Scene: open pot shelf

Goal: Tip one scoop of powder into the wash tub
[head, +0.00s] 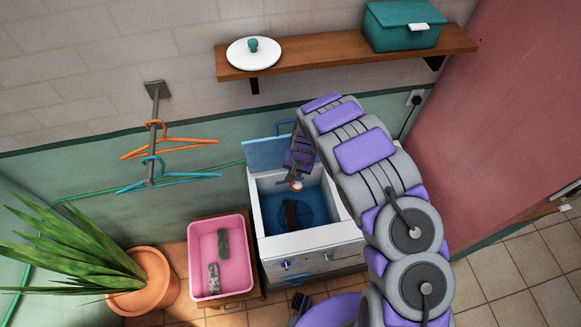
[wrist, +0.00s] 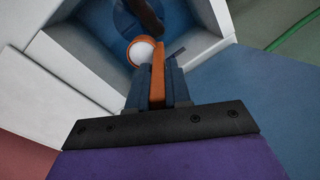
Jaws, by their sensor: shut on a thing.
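The wash tub (head: 259,217) is a white box with a blue inside, its blue lid (head: 268,155) raised at the back. A dark, long thing (head: 290,214) lies inside it. My gripper (head: 297,168) is over the tub's opening, partly hidden by its own links. In the wrist view my gripper (wrist: 157,88) is shut on the orange handle of the scoop (wrist: 158,72). The scoop's round bowl shows a white fill that looks like powder (wrist: 140,51). In the head view the scoop (head: 296,185) is small, above the tub floor; its exact tilt is unclear.
A wooden shelf (head: 330,65) above holds a teal box (head: 385,27) and a white lid (head: 240,57). Left of the tub stands a pink basin (head: 236,277) with two objects in it. Hangers (head: 185,143) and a potted plant (head: 150,290) are further left.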

